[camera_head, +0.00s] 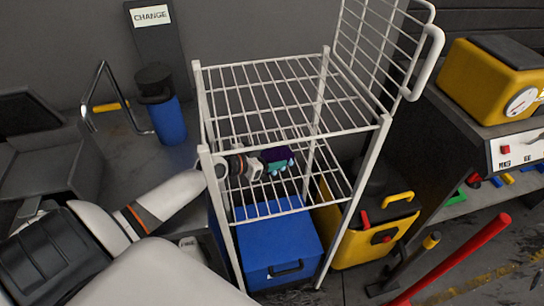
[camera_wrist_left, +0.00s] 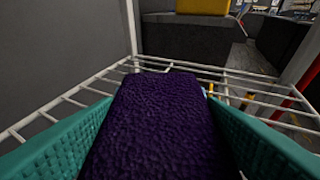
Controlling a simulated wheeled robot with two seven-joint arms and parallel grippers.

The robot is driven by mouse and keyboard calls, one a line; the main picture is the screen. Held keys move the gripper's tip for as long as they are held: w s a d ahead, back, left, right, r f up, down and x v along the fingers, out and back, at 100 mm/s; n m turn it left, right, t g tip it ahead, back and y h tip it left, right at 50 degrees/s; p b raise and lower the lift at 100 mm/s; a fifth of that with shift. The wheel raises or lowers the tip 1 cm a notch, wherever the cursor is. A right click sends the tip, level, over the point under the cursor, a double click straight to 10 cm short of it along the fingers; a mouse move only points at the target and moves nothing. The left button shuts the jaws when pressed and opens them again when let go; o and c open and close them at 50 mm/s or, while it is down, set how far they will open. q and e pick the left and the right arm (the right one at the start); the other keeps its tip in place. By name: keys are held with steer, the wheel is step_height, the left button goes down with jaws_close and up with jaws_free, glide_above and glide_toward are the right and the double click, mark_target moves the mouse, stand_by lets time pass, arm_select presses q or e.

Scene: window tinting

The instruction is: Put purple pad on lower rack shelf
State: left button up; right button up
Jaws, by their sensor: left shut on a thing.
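The purple pad (camera_wrist_left: 160,115) is a dark, textured block held between the teal fingers of my left gripper (camera_wrist_left: 165,140) in the left wrist view. In the head view the left gripper (camera_head: 278,166) reaches in between the two shelves of the white wire rack (camera_head: 205,180), and the purple pad (camera_head: 276,154) shows small at its tip. The lower rack shelf (camera_head: 330,190) is a white wire grid below the pad. I cannot tell whether the pad touches the wires. My right gripper is not in view.
The upper wire shelf (camera_head: 280,90) lies over the gripper, with rack posts around it. A blue box (camera_head: 285,250) and a yellow case (camera_head: 352,250) stand beneath and beside the rack. A bench with a yellow machine (camera_head: 495,80) is at right.

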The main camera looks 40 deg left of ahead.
arm_select(q)
steer(key=shift+w+d+f, duration=0.15)
steer(key=shift+w+f, duration=0.25)
steer(key=shift+w, duration=0.05)
steer(key=shift+s+f, duration=0.1)
steer(key=shift+s, duration=0.05)
steer(key=o, duration=1)
steer(key=shift+o, duration=0.2)
steer(key=b+v, duration=0.1)
steer(key=v, duration=0.9)
steer(key=shift+s+r, duration=0.2)
steer(key=shift+s, duration=0.1)
steer(key=shift+s+a+r, duration=0.25)
steer(key=shift+s+r, duration=0.1)
steer(key=shift+s, duration=0.2)
